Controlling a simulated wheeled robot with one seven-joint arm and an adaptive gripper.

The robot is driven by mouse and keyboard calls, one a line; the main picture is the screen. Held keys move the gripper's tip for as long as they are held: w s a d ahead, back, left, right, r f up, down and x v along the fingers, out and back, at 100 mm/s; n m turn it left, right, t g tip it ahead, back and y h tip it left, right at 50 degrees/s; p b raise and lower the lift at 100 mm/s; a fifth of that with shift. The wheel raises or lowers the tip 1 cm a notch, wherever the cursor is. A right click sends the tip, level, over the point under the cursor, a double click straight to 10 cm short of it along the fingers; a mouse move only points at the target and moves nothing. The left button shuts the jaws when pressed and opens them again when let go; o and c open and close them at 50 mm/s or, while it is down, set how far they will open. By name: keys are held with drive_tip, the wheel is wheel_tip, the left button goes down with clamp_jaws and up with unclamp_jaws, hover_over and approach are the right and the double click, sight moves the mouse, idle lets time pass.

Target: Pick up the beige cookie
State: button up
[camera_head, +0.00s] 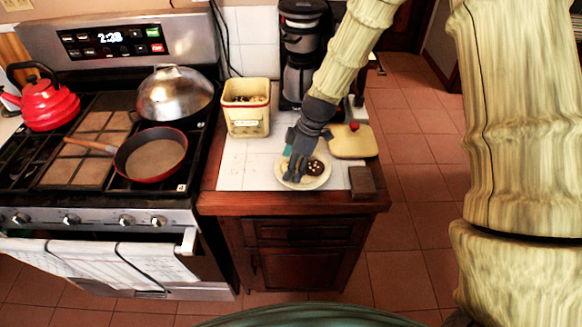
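A pale round plate (318,184) lies on the white-tiled counter. A dark cookie with light bits (315,167) sits on the right part of the plate. My gripper (293,174) points down over the left part of the plate, just left of the dark cookie. I cannot make out the beige cookie; my gripper covers that part of the plate. The fingers are small and dark here, so whether they are open, shut or holding something cannot be told.
A cream tin (248,120) stands left behind the plate. A coffee maker (302,55) is at the back. A cream lid with a red knob (351,146) and a small brown block (362,182) lie to the right. The stove holds a red pan (152,157).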

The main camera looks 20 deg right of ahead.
drive_tip(key=c, duration=0.9)
drive_tip(key=shift+r+b, duration=0.4)
drive_tip(key=shift+r, duration=0.35)
drive_tip(key=shift+r+b, duration=0.35)
drive_tip(key=shift+r, duration=0.5)
drive_tip(key=s+b, duration=0.1)
drive_tip(key=s, duration=0.4)
drive_tip(key=s+r+b, duration=0.1)
drive_tip(key=s, duration=0.4)
drive_tip(key=s+b, duration=0.2)
drive_tip(key=s, duration=0.4)
drive_tip(key=shift+r, duration=0.4)
